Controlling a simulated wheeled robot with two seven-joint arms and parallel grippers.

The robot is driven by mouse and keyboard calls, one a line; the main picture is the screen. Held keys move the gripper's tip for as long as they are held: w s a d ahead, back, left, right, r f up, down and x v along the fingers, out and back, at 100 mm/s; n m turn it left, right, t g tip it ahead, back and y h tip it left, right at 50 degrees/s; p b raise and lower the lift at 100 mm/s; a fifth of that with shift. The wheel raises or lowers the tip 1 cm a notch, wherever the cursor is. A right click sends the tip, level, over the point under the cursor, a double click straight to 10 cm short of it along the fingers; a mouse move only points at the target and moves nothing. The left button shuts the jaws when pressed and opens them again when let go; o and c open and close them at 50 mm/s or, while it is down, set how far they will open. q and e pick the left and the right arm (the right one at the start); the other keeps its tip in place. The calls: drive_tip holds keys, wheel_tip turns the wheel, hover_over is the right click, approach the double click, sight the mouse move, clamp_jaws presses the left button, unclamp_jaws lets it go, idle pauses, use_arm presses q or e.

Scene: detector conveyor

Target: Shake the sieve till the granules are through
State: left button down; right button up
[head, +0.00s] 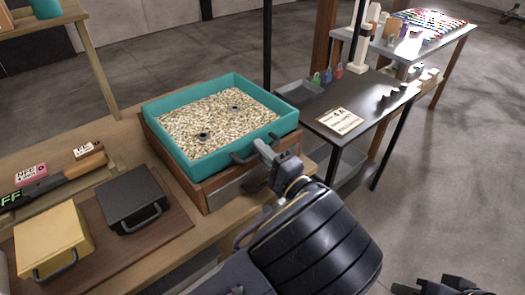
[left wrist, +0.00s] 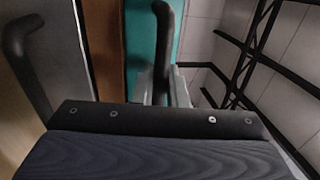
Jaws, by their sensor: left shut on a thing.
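The teal sieve (head: 187,167) sits in the wooden frame (head: 221,197) on the bench. Pale granules (head: 215,122) cover its bottom, with two small dark round things among them. Its dark handle (head: 243,157) sticks out at the front right. My left gripper (head: 271,168) is shut on this handle. In the left wrist view, the handle (left wrist: 163,45) stands between the fingers, with the teal wall (left wrist: 139,35) behind. What lies under the sieve is hidden. A dark part at the bottom right edge looks like my right gripper (head: 440,287); its fingers cannot be made out.
A black box (head: 132,197) and a yellow box (head: 52,239), both with handles, stand on a brown board at left. A detector wand (head: 50,190) lies behind them. A dark table (head: 375,98) with a sign (head: 340,121) stands at right. Open floor lies at right.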

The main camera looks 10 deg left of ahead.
use_arm(q)
drive_tip(key=shift+f+b+x, duration=0.15)
drive_tip(key=shift+b+x, duration=0.1)
drive_tip(key=shift+x, duration=0.55)
drive_tip(key=shift+f+b+x, duration=0.15)
drive_tip(key=shift+b+x, duration=0.1)
drive_tip(key=shift+x, duration=0.5)
drive_tip(key=c, duration=1.5)
unclamp_jaws()
drive_tip(key=shift+c, duration=0.2)
drive_tip(key=b+v, duration=0.1)
drive_tip(key=v, duration=0.7)
